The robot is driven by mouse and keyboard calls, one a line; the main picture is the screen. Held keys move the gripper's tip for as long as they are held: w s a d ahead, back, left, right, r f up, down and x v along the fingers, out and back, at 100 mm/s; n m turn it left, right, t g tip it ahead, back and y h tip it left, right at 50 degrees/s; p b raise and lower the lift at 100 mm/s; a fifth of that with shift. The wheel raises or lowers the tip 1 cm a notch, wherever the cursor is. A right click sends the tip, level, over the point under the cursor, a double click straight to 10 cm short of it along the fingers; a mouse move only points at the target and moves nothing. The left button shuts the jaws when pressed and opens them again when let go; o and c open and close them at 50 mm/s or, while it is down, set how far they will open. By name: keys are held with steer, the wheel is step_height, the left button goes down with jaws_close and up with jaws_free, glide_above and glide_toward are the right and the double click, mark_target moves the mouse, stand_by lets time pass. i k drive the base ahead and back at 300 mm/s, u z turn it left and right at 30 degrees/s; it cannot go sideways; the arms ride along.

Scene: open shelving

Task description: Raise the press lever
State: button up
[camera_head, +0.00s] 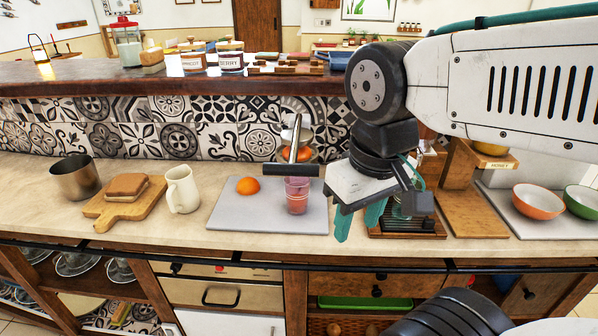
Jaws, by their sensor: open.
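The juice press (306,104) stands at the back of a grey board (263,222), against the tiled wall. Its metal lever (294,140) comes forward to a black horizontal handle (293,170), held in front of the press and just above a glass of reddish juice (297,199). My gripper (358,222) is to the right of the handle and apart from it. Its teal fingers point down and are spread, with nothing seen between them. The gripper and arm hide the area right of the press.
Right are a wooden stand (470,215) and two bowls (538,202). A raised ledge (150,84) runs behind.

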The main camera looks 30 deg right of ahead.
mark_target(297, 137)
steer(key=u, duration=0.45)
steer(key=k, duration=1)
steer(key=z, duration=0.2)
steer(key=i, duration=0.5)
steer(key=z, duration=0.15)
